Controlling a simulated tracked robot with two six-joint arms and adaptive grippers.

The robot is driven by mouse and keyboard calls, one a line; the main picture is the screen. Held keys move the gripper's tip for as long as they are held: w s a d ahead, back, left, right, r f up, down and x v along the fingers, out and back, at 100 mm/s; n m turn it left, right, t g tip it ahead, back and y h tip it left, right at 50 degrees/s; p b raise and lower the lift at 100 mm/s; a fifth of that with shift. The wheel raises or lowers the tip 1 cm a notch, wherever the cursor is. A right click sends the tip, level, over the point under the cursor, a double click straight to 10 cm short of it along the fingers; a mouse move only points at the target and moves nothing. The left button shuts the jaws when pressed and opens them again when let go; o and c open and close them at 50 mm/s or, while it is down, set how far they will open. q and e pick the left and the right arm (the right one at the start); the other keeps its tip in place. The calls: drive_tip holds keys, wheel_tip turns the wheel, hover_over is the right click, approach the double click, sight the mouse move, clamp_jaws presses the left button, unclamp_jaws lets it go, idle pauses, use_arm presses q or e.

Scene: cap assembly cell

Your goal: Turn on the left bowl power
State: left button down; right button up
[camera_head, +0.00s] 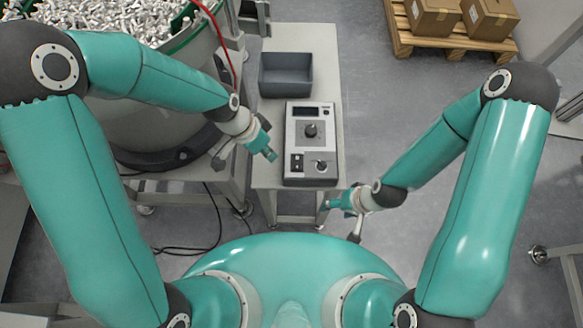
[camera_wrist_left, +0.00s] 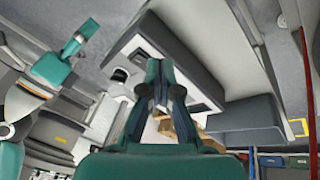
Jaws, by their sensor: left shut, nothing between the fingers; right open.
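My right gripper (camera_head: 338,215) is open and empty, below and right of the box. The left bowl (camera_head: 170,135) holds many white caps.
A grey bin (camera_head: 286,75) stands behind the box on the narrow table (camera_head: 325,60). A red cable (camera_head: 222,40) hangs beside the bowl. Cardboard boxes (camera_head: 433,16) sit on a pallet at the back right. The floor right of the table is clear.

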sight(298, 167)
use_arm(q)
drive_tip(key=d+r+m+b, duration=0.3)
drive_tip(key=r+m+b, duration=0.1)
drive_tip(key=r+m, duration=0.4)
drive_tip(key=shift+w+d+r+m+g, duration=0.2)
drive_tip(key=shift+d+r+m+g, duration=0.15)
drive_tip(key=shift+r, duration=0.6)
use_arm(e)
wheel_tip(298, 167, down, 6)
drive_tip(key=shift+f, duration=0.15)
use_arm(q)
drive_tip(key=x, duration=0.4)
drive_tip(key=a+x, duration=0.1)
drive_tip(key=x, duration=0.7)
drive_tip(key=shift+a+f+b, duration=0.1)
drive_tip(key=shift+f+b, duration=0.3)
drive_tip(key=shift+f, duration=0.1)
drive_tip(key=shift+s+f, duration=0.1)
drive_tip(key=shift+f, duration=0.6)
use_arm(e)
drive_tip(key=shift+f, duration=0.3)
